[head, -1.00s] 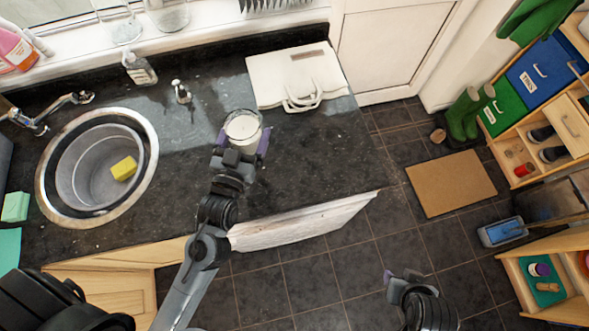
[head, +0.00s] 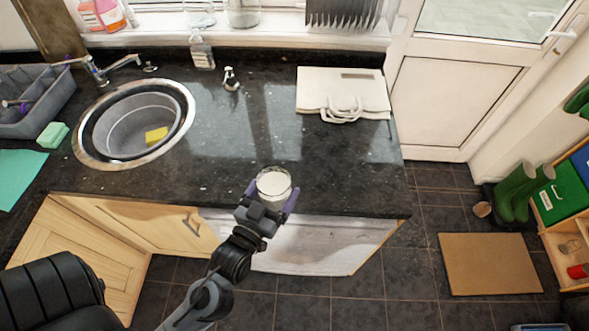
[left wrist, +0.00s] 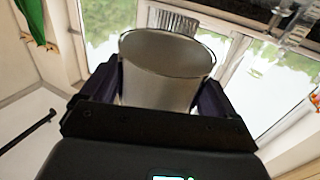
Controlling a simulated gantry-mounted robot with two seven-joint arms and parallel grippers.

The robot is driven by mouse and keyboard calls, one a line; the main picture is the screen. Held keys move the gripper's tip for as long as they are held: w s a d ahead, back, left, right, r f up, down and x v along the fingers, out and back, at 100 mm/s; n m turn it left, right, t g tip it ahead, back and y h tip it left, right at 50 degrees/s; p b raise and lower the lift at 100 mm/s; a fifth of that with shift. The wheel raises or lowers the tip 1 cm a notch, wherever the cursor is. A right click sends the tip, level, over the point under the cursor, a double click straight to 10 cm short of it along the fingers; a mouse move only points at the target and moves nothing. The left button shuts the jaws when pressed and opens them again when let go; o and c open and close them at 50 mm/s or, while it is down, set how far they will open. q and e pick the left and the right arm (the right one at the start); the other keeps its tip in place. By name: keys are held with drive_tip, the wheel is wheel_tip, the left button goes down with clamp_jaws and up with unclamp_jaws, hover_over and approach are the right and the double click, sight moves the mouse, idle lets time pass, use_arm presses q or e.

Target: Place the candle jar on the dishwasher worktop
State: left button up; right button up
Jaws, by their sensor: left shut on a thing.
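The candle jar (head: 273,186) is a clear glass with white wax in it. My left gripper (head: 270,197) is shut on it, one purple finger on each side, and holds it upright in the head view. The jar appears over the front part of the dark granite worktop (head: 340,180), above the white dishwasher front (head: 310,248). I cannot tell its height above the surface. In the left wrist view the jar (left wrist: 165,75) sits between the fingers (left wrist: 160,88), with the window behind it. My right gripper is not in view.
A white folded bag-like item (head: 343,92) lies at the back right of the worktop. A soap dispenser (head: 230,79) stands at the back. The sink (head: 130,125) with a yellow sponge (head: 156,135) is to the left.

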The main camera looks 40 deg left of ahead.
use_arm(q)
drive_tip(key=w+f, duration=0.1)
drive_tip(key=w, duration=0.1)
drive_tip(key=w+a+f, duration=0.1)
drive_tip(key=w, duration=0.2)
drive_tip(key=w+a+f, duration=0.1)
drive_tip(key=w+f, duration=0.1)
drive_tip(key=shift+w, duration=0.35)
drive_tip(key=shift+w+a+f+p, duration=0.3)
drive_tip(key=shift+w+f, duration=0.25)
drive_tip(key=shift+w, duration=0.3)
drive_tip(key=shift+w+f, duration=0.15)
drive_tip(key=shift+f, duration=0.15)
drive_tip(key=shift+f, duration=0.15)
drive_tip(key=o, duration=1.1)
drive_tip(key=shift+c, duration=0.2)
drive_tip(key=shift+b+v, duration=0.75)
drive_tip(key=shift+v, duration=5.25)
